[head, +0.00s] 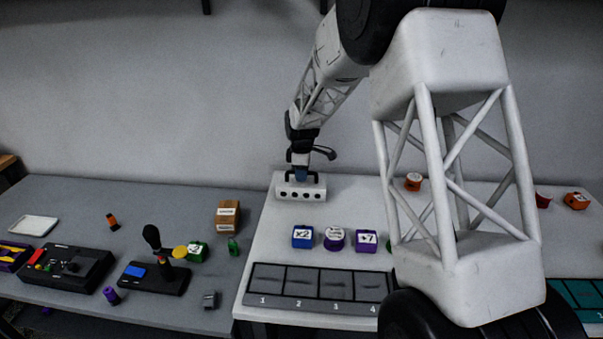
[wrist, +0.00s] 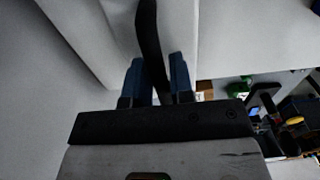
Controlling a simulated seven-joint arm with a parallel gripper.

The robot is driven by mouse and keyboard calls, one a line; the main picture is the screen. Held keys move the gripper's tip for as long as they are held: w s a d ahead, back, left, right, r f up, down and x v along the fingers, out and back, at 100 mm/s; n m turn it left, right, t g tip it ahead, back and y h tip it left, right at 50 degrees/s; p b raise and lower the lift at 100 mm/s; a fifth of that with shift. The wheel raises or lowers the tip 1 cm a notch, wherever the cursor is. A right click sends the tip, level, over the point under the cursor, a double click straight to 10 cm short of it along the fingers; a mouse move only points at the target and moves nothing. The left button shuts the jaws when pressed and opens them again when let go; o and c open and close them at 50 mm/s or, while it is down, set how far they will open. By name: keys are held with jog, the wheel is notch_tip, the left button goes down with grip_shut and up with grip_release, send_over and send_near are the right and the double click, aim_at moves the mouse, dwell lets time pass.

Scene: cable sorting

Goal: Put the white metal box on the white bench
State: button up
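The white metal box (head: 301,194) is a long white block with a row of dark round holes in its front and a dark handle on top. It is upright over the back left corner of the white bench (head: 270,228); I cannot tell whether it rests there or hangs just above. My gripper (head: 301,173) points down at its top. In the wrist view, the blue fingers of my gripper (wrist: 154,75) are close on both sides of the dark handle (wrist: 149,40), with the white box (wrist: 112,22) beyond. The fingers appear shut on the handle.
Blue (head: 303,237) and purple (head: 367,241) labelled blocks and a purple spool (head: 334,239) stand in front on the bench, behind a numbered tray (head: 314,299). The grey table (head: 75,200) at left holds a joystick (head: 155,270), a black console (head: 65,268) and a brown box (head: 228,216). My arm hides the bench's middle.

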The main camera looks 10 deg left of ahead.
jog(key=shift+o, duration=1.4)
jog(key=shift+r, duration=0.15)
notch_tip(320, 180, up, 12)
dwell(0.4)
